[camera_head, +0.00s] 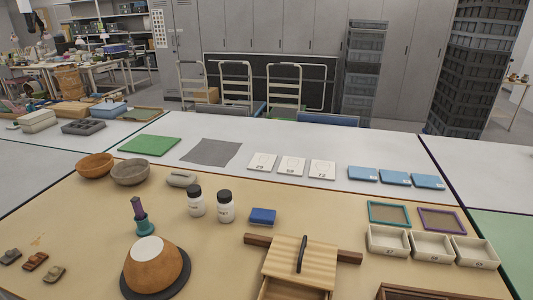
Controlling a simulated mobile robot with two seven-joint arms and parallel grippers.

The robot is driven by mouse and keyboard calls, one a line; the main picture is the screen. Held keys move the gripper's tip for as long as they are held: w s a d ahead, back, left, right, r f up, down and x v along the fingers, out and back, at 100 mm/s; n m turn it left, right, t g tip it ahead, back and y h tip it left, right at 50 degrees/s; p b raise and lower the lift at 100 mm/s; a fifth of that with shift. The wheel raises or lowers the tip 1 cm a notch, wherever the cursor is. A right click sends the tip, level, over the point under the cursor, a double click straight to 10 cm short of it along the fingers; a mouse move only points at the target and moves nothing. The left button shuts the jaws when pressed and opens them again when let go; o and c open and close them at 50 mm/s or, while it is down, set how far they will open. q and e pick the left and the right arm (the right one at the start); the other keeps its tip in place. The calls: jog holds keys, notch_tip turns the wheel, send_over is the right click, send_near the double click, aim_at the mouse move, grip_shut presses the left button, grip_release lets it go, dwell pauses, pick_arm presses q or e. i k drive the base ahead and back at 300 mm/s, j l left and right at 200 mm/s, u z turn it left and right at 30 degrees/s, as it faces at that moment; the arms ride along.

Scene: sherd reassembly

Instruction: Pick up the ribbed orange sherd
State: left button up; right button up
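Three small sherds lie apart on the tan table at the lower left. The middle one, an orange-brown sherd (35,262) with what look like ridges, is the most orange; it is too small to make out the ribbing clearly. A dark grey-brown sherd (10,257) lies to its left and a tan-brown sherd (54,274) to its right. Neither of my grippers shows in the head view.
An orange pot (155,272) with a white top stands on a dark disc. Behind are a teal stand (143,225), two bottles (225,207) and bowls (96,166). A wooden box (290,262) and trays (432,247) stand right. Table around the sherds is mostly clear.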

aim_at(34, 261)
jog(key=u, duration=1.65)
jog(key=i+j+z, duration=0.1)
jog(key=z, duration=0.3)
jog(key=i+j+z, duration=0.2)
jog(key=z, duration=0.25)
jog(key=i+j+z, duration=0.1)
jog(key=z, duration=0.3)
jog(key=j+z, duration=0.45)
jog(key=i+l, duration=0.05)
jog(key=l, duration=0.05)
